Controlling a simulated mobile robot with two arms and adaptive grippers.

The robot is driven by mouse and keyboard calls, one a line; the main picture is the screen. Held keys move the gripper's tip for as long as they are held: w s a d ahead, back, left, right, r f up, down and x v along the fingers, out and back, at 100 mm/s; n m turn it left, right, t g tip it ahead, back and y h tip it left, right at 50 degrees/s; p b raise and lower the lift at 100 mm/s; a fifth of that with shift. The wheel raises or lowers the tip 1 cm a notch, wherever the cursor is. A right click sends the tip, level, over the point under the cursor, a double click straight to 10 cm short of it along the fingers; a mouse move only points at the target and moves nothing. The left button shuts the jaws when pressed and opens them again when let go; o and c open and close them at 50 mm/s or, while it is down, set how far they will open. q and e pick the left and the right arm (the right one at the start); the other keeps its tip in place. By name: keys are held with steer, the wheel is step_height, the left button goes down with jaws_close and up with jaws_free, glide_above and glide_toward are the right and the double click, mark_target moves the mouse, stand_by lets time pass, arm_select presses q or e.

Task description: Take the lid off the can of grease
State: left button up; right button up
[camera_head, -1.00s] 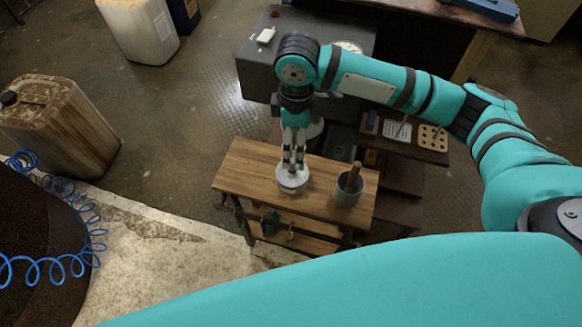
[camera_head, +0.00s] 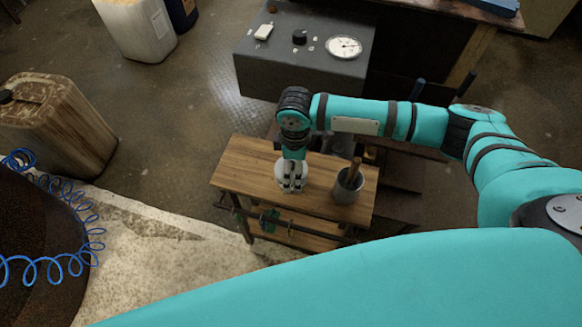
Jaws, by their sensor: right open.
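A small white round can (camera_head: 281,175) stands upright on the wooden bench, near its middle. I take it to be the can of grease. My right gripper (camera_head: 292,188) points down at the can from above, with its fingers over the can's top and front. It is open. The gripper hides much of the can, so I cannot tell lid from body or whether the fingers touch it. My left gripper is out of view.
A grey pot (camera_head: 343,195) with a wooden handle in it stands right of the can on the wooden bench (camera_head: 240,165). The bench's left end is clear.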

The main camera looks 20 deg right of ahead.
steer(key=c, duration=1.1)
steer(key=shift+c, duration=0.3)
steer(key=shift+r, duration=0.2)
